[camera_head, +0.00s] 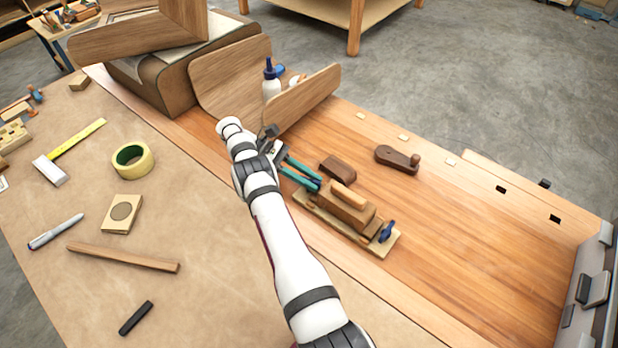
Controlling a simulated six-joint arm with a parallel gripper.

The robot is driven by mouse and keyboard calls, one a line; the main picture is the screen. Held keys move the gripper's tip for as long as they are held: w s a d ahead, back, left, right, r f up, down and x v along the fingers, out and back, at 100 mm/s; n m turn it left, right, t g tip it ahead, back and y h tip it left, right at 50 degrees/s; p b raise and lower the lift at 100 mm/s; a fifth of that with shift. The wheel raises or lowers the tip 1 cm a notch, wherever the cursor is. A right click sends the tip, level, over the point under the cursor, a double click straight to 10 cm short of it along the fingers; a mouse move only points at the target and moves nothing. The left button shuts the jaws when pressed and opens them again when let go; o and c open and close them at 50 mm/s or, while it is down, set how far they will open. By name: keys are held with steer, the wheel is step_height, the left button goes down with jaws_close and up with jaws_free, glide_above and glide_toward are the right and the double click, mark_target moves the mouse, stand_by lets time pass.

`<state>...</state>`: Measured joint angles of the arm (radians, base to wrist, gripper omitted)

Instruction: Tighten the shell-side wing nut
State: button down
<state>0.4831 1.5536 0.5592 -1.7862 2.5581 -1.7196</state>
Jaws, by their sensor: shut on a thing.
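A wooden jig (346,206) with a pale base plate lies on the bench in the middle of the view. A blue wing nut (387,231) stands at its near right end. My gripper (316,184) reaches the jig's other end, towards the curved wooden shell (230,85). Its teal fingers are shut at that end, where the shell-side wing nut sits. That nut is almost wholly hidden by the fingers, and its angle cannot be told.
A dark wooden block (338,168) lies just behind the jig, and a wooden plane (397,159) is farther right. A glue bottle (271,82) stands by the shell. Tape (132,160) and several tools lie on the left paper. The bench right of the jig is clear.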

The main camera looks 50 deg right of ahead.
steer(key=shift+f, duration=0.1)
steer(key=c, duration=0.9)
jaws_free()
steer(key=n+t+h, duration=0.1)
steer(key=n+h, duration=0.2)
steer(key=n+t+h, duration=0.2)
steer(key=n, duration=0.1)
steer(key=shift+a+h, duration=0.1)
steer(key=shift+h, duration=0.3)
steer(key=n+t+h, duration=0.2)
steer(key=n+t, duration=0.1)
steer(key=n+t+h, duration=0.1)
steer(key=n+t, duration=0.2)
steer(key=t, duration=0.1)
steer(key=shift+s+n+h, duration=0.1)
steer(key=shift+n+h, duration=0.2)
steer(key=shift+h, duration=0.1)
steer(key=r+v, duration=0.1)
steer(key=v, duration=1.5)
steer(key=s+a+r+m+y, duration=0.3)
steer(key=s+m, duration=0.2)
steer(key=s+a+r+m+y, duration=0.3)
steer(key=s+a+m, duration=0.1)
steer(key=s+m, duration=0.1)
steer(key=s+a+r+m+y, duration=0.3)
steer(key=s+a+m, duration=0.1)
steer(key=s+m, duration=0.2)
steer(key=shift+s+g+y, duration=0.4)
steer(key=shift+s, duration=0.3)
